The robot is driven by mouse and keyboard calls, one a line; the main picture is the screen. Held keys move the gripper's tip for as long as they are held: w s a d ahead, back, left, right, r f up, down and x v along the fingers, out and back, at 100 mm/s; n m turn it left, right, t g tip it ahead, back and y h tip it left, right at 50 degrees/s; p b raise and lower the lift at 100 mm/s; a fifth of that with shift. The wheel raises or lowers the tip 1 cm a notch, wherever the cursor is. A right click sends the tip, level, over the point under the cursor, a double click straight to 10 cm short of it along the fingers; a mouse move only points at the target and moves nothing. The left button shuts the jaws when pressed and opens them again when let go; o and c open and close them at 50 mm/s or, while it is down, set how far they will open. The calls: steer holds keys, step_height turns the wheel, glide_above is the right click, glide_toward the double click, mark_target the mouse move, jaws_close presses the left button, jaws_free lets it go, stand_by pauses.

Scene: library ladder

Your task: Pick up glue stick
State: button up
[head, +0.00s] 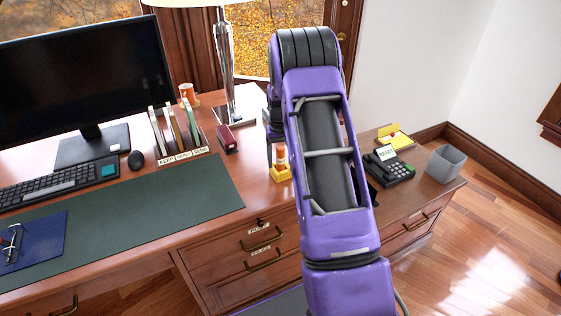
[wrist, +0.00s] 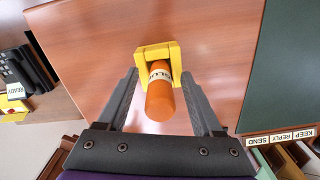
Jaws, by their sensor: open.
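The glue stick (wrist: 160,97) is an orange cylinder with a white label, sitting in a small yellow holder (wrist: 154,52) on the wooden desk. In the head view, the glue stick (head: 281,157) stands upright in its holder (head: 280,174), just left of my arm. My gripper (wrist: 160,74) is open in the wrist view, with one finger on each side of the glue stick. Gaps show between the fingers and the stick; nothing is gripped. In the head view my arm hides most of the gripper.
A dark red stapler-like object (head: 227,139), a lamp (head: 224,75) and a labelled file sorter (head: 181,143) stand to the left. A desk phone (head: 391,168) and a grey bin (head: 445,164) are to the right. Bare desk surrounds the holder.

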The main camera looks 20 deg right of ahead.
steer(key=shift+f, duration=0.1)
jaws_close()
stand_by(0.3)
step_height(320, 180, up, 10)
steer(key=shift+r+p, duration=0.1)
steer(key=shift+p, duration=0.2)
